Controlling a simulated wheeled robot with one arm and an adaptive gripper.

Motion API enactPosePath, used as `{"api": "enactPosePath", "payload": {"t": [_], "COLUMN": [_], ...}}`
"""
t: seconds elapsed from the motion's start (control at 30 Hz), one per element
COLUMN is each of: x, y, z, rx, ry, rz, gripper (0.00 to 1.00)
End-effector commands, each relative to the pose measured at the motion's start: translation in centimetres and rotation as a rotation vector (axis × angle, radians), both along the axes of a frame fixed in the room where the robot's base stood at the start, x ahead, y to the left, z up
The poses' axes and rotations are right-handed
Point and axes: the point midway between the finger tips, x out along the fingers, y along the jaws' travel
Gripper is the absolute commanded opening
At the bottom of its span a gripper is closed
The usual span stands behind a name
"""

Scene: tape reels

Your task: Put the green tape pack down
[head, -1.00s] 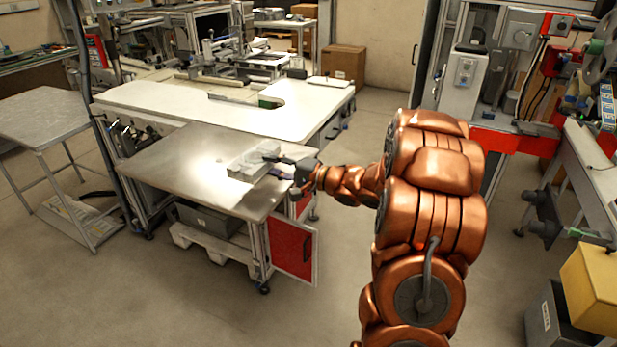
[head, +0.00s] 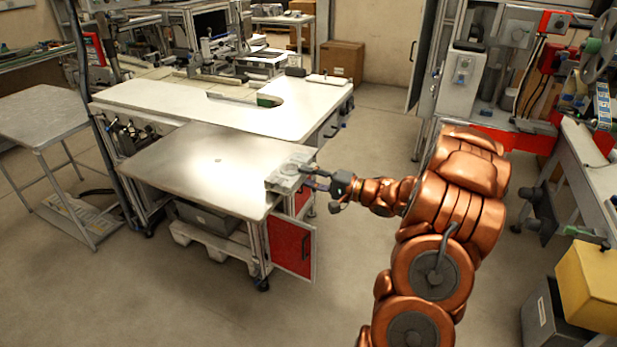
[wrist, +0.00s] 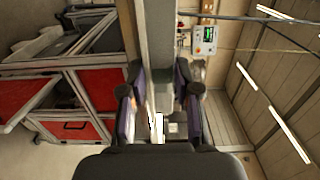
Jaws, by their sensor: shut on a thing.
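The pack's underside is hidden.
The metal tabletop left of the pack is mostly bare. Behind it stands a white L-shaped table (head: 190,108) with a small green item (head: 268,100) on it. A red cabinet door (head: 290,246) hangs open below. A yellow box (head: 592,288) is at the right.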

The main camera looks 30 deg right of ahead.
Motion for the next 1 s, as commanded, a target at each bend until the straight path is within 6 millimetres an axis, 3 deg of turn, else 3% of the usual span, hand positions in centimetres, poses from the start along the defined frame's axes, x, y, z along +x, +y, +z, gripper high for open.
{"api": "enactPosePath", "payload": {"t": [0.43,0.47,0.6,0.7,1.0], "x": [0.01,0.02,0.02,0.02,0.02], "y": [-0.02,-0.01,-0.01,-0.01,-0.01], "z": [-0.69,-0.74,-0.73,-0.73,-0.7], "rx": [-0.001,-0.001,-0.001,-0.001,-0.002], "ry": [0.001,0.0,0.0,0.0,0.0], "rz": [0.0,0.0,-0.001,-0.001,-0.001], "gripper": [0.0,0.33,0.48,0.56,0.56]}}
